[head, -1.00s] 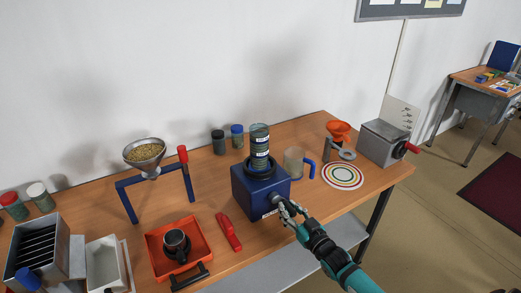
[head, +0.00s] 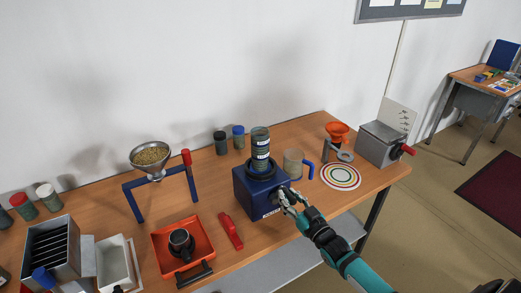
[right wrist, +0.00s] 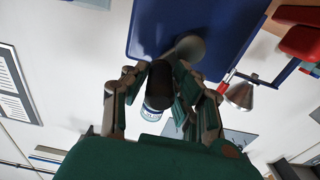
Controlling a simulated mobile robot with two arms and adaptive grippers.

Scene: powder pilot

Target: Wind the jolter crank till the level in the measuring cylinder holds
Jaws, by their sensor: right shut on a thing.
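The jolter is a dark blue box (head: 257,203) on the wooden table in the head view. The measuring cylinder (head: 260,143), tall and clear with dark contents and pale labels, stands upright on its round black top. I cannot read its level. My right gripper (head: 287,198) is at the box's right front side, shut on the crank handle. In the right wrist view, the dark crank handle (right wrist: 159,84) sits between the fingers of my right gripper (right wrist: 162,72), with a grey crank arm (right wrist: 187,47) against the blue box (right wrist: 170,22). My left gripper is out of view.
A funnel (head: 151,155) on a blue stand, an orange tray (head: 165,243) and a red scoop-like tool (head: 230,232) lie left of the jolter. A clear jug (head: 293,161), a ringed disc (head: 342,177) and a grey metal box (head: 378,147) stand right. The table's front edge is close.

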